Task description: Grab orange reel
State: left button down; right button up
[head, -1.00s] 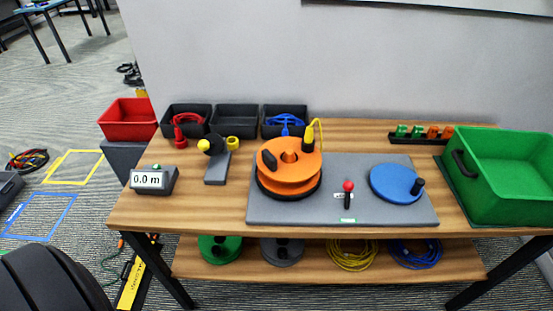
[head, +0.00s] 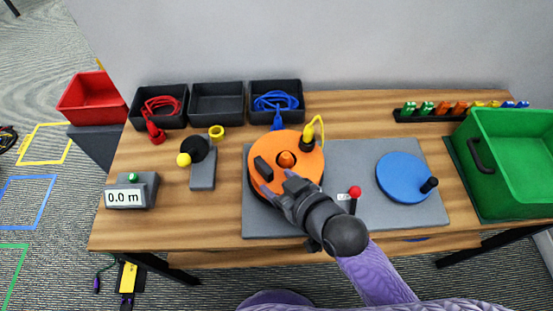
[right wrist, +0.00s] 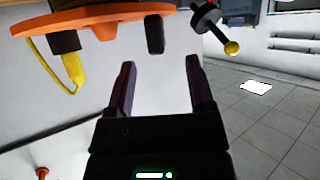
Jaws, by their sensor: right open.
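The orange reel (head: 308,168) sits on the grey board (head: 385,222) on the wooden table. It has a black handle (head: 263,168), an orange centre knob (head: 286,159) and a yellow cable end with a yellow connector (head: 308,136). My right gripper (head: 278,183) is open over the front of the reel in the head view, its fingers near the handle. In the right wrist view, the open empty fingers (right wrist: 160,78) point towards the reel's edge (right wrist: 110,20), with the black handle (right wrist: 154,36) just beyond them, apart. My left gripper is not in view.
A blue disc (head: 402,177) with a black knob and a red-topped lever (head: 355,192) stand right of the reel. A green crate (head: 513,150) is far right. Black bins (head: 217,105) line the back. A grey device reading 0.0 m (head: 131,191) is at left.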

aim_at(271, 177)
jog(key=x, duration=0.1)
jog(key=b+x, duration=0.1)
jog(key=x, duration=0.1)
jog(key=b+x, duration=0.1)
jog(key=x, duration=0.1)
jog(key=shift+d+f, duration=0.3)
jog(key=shift+f, duration=0.1)
jog(key=shift+w+a, duration=0.15)
jog(key=shift+w, duration=0.1)
jog(key=shift+r, duration=0.1)
grip_shut()
